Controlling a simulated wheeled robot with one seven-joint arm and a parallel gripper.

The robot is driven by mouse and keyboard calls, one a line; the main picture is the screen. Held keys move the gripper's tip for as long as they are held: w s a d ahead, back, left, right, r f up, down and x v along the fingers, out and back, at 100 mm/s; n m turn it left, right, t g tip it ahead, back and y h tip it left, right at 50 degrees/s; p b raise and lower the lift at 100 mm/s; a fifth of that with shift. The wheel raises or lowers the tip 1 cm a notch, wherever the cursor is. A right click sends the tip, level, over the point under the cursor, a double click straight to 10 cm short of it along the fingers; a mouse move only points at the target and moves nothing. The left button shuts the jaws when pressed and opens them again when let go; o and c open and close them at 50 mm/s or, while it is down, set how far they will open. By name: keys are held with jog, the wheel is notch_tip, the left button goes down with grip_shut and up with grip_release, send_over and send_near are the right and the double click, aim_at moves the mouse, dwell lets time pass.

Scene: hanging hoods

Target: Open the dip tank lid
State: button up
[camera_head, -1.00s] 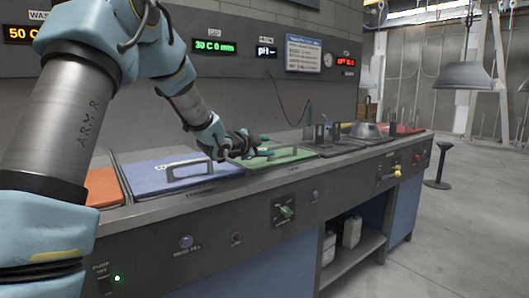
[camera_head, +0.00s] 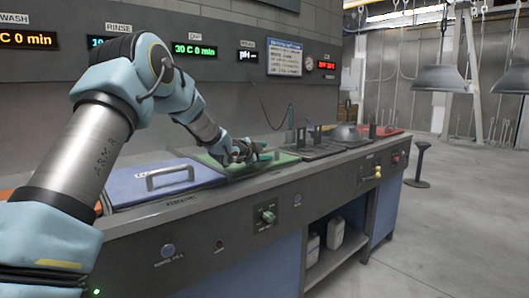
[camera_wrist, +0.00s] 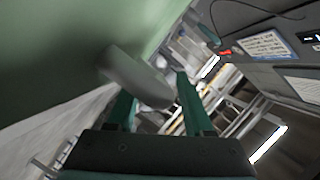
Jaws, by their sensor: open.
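The green lid (camera_head: 234,167) lies flat and closed on the counter, below the green display. A green surface (camera_wrist: 70,50), seemingly this lid, fills the upper left of the wrist view. My gripper (camera_head: 254,151) is over the green lid, with its fingers pointing to the right. In the wrist view my gripper (camera_wrist: 154,92) is open, with a grey handle bar (camera_wrist: 138,75) on the green surface reaching between its two green fingers. I cannot tell whether the fingers touch the bar. My wrist hides most of the handle in the head view.
A blue lid (camera_head: 150,189) with an arched handle (camera_head: 170,177) lies left of the green one. Dark trays (camera_head: 322,150), a grey dome (camera_head: 345,133) and a red lid (camera_head: 386,131) stand to the right. A control knob (camera_head: 268,216) is on the counter front.

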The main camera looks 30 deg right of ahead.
grip_shut()
dwell(0.3)
dwell(1.1)
